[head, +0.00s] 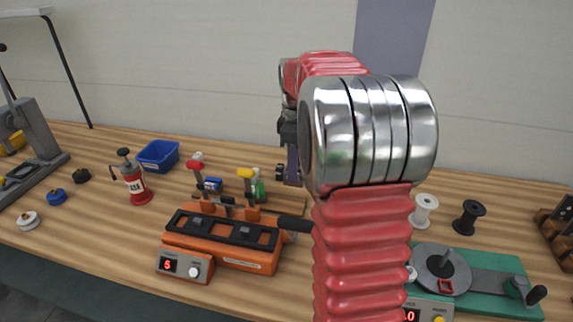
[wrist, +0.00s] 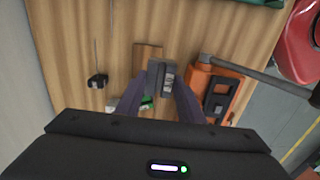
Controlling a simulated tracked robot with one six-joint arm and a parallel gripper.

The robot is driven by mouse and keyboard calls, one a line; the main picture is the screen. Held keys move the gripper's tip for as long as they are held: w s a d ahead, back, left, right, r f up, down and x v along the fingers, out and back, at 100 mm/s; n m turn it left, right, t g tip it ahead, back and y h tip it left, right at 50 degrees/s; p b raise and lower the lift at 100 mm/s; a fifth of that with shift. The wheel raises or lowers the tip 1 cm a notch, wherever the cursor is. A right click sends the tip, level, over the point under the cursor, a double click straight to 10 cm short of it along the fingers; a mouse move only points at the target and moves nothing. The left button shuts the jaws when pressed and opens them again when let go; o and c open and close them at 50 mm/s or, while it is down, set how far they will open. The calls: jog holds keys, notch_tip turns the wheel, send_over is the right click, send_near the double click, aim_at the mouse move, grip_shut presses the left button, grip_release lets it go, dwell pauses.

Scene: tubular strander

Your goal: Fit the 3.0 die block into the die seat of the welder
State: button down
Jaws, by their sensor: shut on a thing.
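My gripper (wrist: 160,82) is shut on a grey block (wrist: 157,74) with a pale marked face; I cannot read the marking, so I cannot confirm it is the 3.0 die block. In the head view my gripper's finger (head: 293,167) shows left of the red arm, behind the welder; the block is not clear there. The orange welder (head: 238,262) stands on the bench with a black top plate, two clamps with red and yellow handles, and a display reading 5. In the wrist view the welder (wrist: 233,77) lies right of the held block, apart from it. I cannot make out the die seat clearly.
A black lever (head: 293,224) sticks out from the welder's right side. A green-based machine (head: 495,280) and two spools are at right. A wooden piece (wrist: 147,51) lies near the held block.

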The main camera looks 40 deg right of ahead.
jog(key=s+a+r, duration=0.1)
jog(key=s, duration=0.7)
jog(key=s+a+r, duration=0.2)
jog(key=s, duration=0.6)
jog(key=shift+a+r+m, duration=0.25)
jog(key=shift+m, duration=0.05)
jog(key=shift+s, duration=0.1)
